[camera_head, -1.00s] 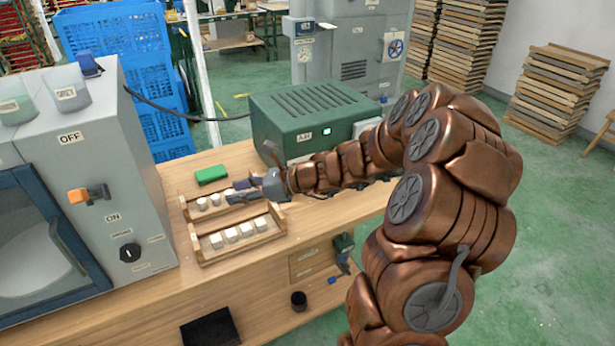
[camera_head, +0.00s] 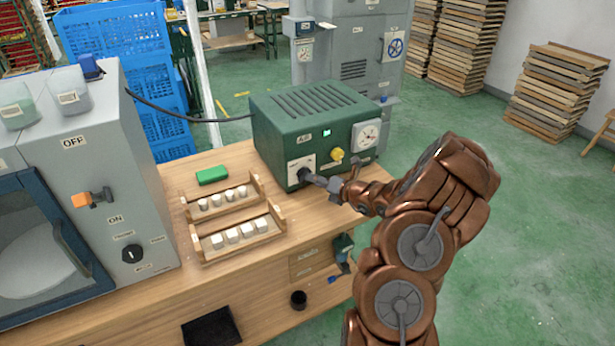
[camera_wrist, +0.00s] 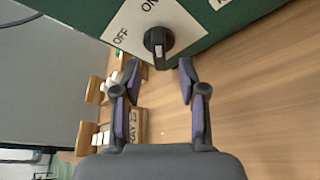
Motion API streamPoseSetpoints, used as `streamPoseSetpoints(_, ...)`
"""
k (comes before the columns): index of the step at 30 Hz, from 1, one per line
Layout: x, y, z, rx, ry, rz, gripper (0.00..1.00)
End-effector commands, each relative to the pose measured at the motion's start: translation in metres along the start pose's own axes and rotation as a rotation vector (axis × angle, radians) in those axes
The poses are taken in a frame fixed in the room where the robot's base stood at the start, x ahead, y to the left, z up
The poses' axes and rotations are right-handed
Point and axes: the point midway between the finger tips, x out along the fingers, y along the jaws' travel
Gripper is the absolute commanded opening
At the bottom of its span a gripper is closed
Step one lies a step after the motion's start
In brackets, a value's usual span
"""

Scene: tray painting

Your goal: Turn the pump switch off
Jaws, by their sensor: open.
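A black rotary switch (camera_wrist: 158,42) sits on a white plate marked ON and OFF on the front of a green box (camera_head: 312,112). In the wrist view its end shows a small white mark; which label it is set to is not clear. In the head view the switch (camera_head: 305,174) is small and partly behind the fingers. My gripper (camera_wrist: 160,65) is open, with one finger on each side just below the switch in the wrist view. Nothing is between the fingers. In the head view my gripper (camera_head: 318,182) is at the box's front face.
Two wooden racks (camera_head: 240,247) with white pieces and a green block (camera_head: 212,175) lie on the bench. A grey cabinet (camera_head: 90,150) with an orange-tipped lever stands left.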

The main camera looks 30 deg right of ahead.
Motion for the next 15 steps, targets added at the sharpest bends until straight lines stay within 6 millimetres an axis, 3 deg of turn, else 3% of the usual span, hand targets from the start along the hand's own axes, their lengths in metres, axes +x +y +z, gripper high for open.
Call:
streamPoseSetpoints(6, 0.027, 0.001, 0.001, -0.005, 0.002, -0.001, 0.42)
streamPoseSetpoints(15, 0.044, 0.0, 0.0, -0.003, 0.001, -0.001, 0.42)
